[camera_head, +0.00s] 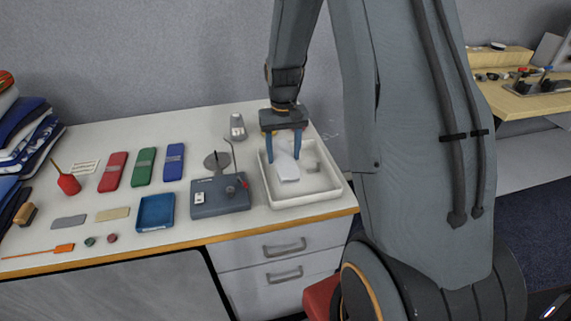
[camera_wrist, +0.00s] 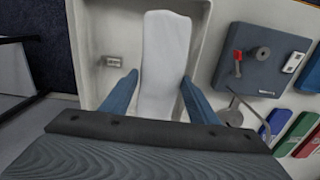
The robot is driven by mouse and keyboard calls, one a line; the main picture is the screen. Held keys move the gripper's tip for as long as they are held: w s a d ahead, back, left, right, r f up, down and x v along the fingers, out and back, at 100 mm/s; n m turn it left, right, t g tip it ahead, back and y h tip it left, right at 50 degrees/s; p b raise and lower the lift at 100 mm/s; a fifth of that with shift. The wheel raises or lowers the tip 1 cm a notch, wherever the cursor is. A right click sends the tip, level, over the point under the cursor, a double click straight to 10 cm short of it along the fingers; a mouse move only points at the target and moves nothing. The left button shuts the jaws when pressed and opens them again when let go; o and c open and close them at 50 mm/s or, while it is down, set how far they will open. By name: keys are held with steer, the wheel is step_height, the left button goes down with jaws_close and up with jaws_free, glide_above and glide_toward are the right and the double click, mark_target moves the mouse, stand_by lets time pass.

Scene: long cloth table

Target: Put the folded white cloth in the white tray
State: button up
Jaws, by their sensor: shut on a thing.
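The folded white cloth (camera_head: 287,168) is a pale flat strip between the two blue fingers of my gripper (camera_head: 284,146). In the wrist view the cloth (camera_wrist: 165,55) lies lengthwise, with its near end between the fingertips of my gripper (camera_wrist: 158,88). My gripper is shut on it. The white tray (camera_head: 305,198) is a shallow rectangular box at the right end of the table. The cloth and the fingertips are over the inside of the tray. I cannot tell whether the cloth touches the tray floor.
A grey-blue device (camera_head: 220,196) with a thin rod stands just left of the tray. A blue square tray (camera_head: 155,212) and red (camera_head: 113,171), green (camera_head: 144,167) and blue (camera_head: 174,162) cases lie further left. A small grey object (camera_head: 237,127) stands behind the device.

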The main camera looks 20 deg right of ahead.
mark_target(283, 157)
steer(key=shift+a+f, duration=0.15)
steer(key=shift+f, duration=0.5)
steer(key=shift+f+p, duration=0.6)
steer(key=shift+f, duration=1.4)
steer(key=shift+f, duration=0.15)
steer(key=o, duration=1.1)
step_height(283, 157, up, 12)
steer(key=b, duration=0.3)
steer(key=s+a+n, duration=0.1)
steer(key=s+a, duration=0.3)
steer(key=s, duration=0.5)
steer(key=s+a+n+t, duration=0.1)
steer(key=s+a, duration=0.4)
steer(key=s, duration=0.4)
steer(key=shift+a, duration=0.3)
